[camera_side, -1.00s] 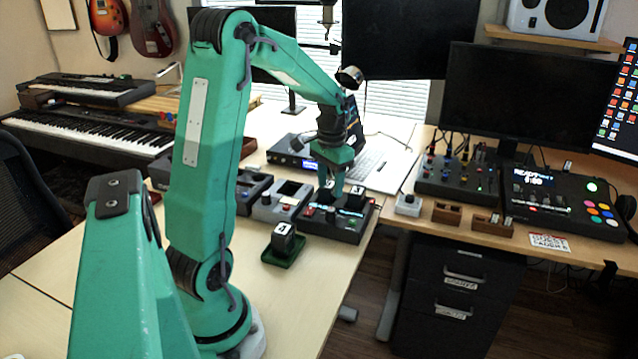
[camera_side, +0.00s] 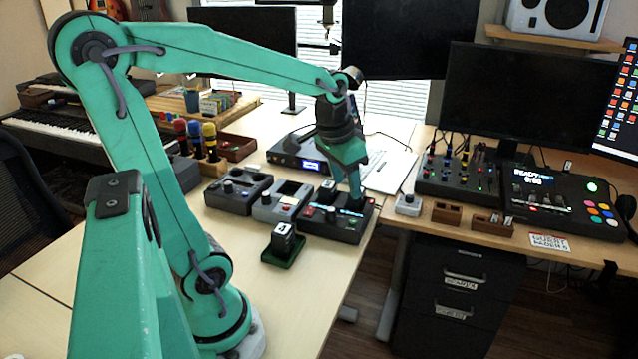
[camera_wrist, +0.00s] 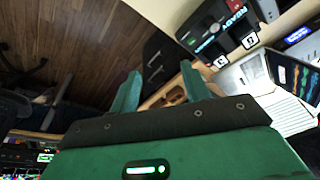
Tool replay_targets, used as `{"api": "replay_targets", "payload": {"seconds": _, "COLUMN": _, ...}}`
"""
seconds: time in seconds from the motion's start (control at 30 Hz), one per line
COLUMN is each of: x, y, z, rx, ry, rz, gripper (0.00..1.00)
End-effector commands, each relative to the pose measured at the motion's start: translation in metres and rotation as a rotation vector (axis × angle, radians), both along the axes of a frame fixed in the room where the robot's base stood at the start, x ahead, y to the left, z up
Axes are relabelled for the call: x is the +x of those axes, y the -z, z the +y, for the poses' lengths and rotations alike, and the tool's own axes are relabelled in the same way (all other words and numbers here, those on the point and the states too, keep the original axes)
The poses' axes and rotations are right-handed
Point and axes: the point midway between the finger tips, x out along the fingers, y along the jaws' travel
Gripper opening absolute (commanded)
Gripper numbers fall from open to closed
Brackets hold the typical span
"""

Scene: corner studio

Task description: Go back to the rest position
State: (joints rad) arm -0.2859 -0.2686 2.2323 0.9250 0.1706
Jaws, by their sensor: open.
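My gripper (camera_side: 356,195) is above the dark device with a lit display (camera_side: 332,230), near the middle of the side view. It is tilted. Its two fingers overlap from this angle, and the gap above the device is hard to judge. In the wrist view my gripper (camera_wrist: 158,85) shows two green fingers spread apart with nothing between them. A device with a READY screen (camera_wrist: 228,28) and two black blocks with white labels (camera_wrist: 235,51) lie to the right of the fingers there.
Grey control boxes (camera_side: 239,190) stand left of the device. A laptop (camera_wrist: 262,74) is close by in the wrist view. A gap separates the table from the right desk (camera_side: 430,222).

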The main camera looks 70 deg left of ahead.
Motion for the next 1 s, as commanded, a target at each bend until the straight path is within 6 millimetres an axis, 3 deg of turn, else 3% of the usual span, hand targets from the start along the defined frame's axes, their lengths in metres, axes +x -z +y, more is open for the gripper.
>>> {"api": "replay_targets", "payload": {"seconds": 0.2, "x": -0.025, "y": -0.015, "z": -0.037, "rx": 0.004, "ry": 0.047, "rz": -0.087, "gripper": 0.47}}
{"api": "replay_targets", "payload": {"seconds": 0.5, "x": -0.06, "y": -0.022, "z": -0.074, "rx": -0.012, "ry": 0.102, "rz": -0.197, "gripper": 0.47}}
{"api": "replay_targets", "payload": {"seconds": 0.73, "x": -0.075, "y": -0.022, "z": -0.087, "rx": -0.025, "ry": 0.123, "rz": -0.24, "gripper": 0.47}}
{"api": "replay_targets", "payload": {"seconds": 1.0, "x": -0.077, "y": -0.022, "z": -0.089, "rx": -0.028, "ry": 0.125, "rz": -0.245, "gripper": 0.47}}
